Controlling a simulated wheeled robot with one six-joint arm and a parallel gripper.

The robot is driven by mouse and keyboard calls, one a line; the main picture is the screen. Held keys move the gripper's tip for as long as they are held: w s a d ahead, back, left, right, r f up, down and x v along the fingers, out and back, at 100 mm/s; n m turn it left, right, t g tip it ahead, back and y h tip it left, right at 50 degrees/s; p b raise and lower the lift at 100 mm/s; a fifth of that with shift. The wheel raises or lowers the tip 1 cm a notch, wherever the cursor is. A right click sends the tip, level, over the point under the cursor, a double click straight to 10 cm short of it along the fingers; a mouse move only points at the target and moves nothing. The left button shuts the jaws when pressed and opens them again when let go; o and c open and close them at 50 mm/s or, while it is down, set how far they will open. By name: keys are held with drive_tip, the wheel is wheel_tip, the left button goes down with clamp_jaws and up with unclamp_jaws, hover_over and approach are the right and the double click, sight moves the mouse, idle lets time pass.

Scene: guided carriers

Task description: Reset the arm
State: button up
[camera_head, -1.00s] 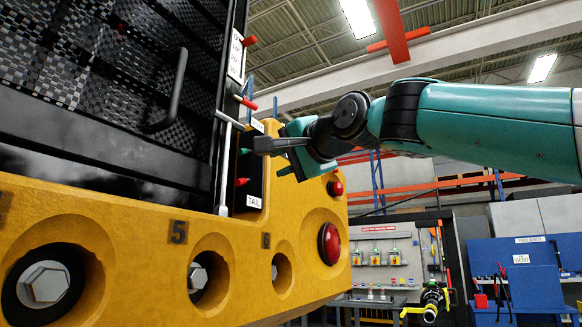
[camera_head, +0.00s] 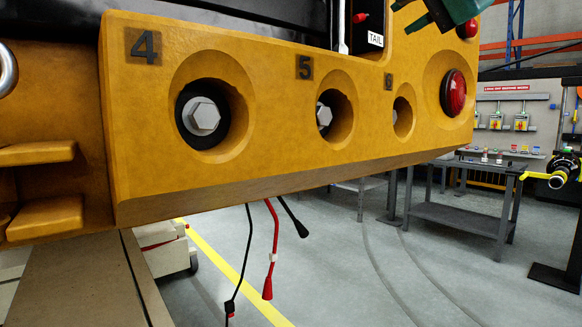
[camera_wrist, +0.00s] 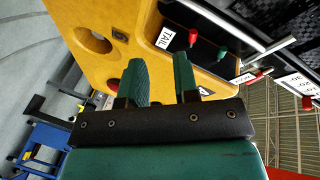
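My gripper (camera_wrist: 160,70) shows in the wrist view with two teal fingers apart and nothing between them. In the head view only a teal part of my arm's end shows at the top right edge, in front of the yellow carrier (camera_head: 270,165). In the wrist view the carrier (camera_wrist: 118,18) lies beyond the fingers. A red knob (camera_wrist: 194,37) and a green knob (camera_wrist: 222,52) stand beside the TAIL label (camera_wrist: 166,38), apart from the fingers. The TAIL label also shows in the head view (camera_head: 375,39).
Red and black cables (camera_head: 272,245) hang under the carrier. A round red button (camera_head: 454,93) sits at its right end. A grey workbench (camera_head: 470,215) and a black stand with a yellow-handled tool (camera_head: 553,178) are behind at right. Open floor lies below the carrier.

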drive_tip(key=s+a+f+n+g+p, duration=0.25)
drive_tip(key=f+n+g, duration=0.25)
drive_tip(key=f, duration=0.8)
drive_tip(key=s+a+f+n+g+p, duration=0.2)
drive_tip(key=s+f+n+g, duration=0.8)
drive_tip(key=s+f, duration=1)
wheel_tip(320, 180, down, 3)
drive_tip(key=shift+s+f, duration=0.2)
drive_tip(key=shift+s, duration=0.1)
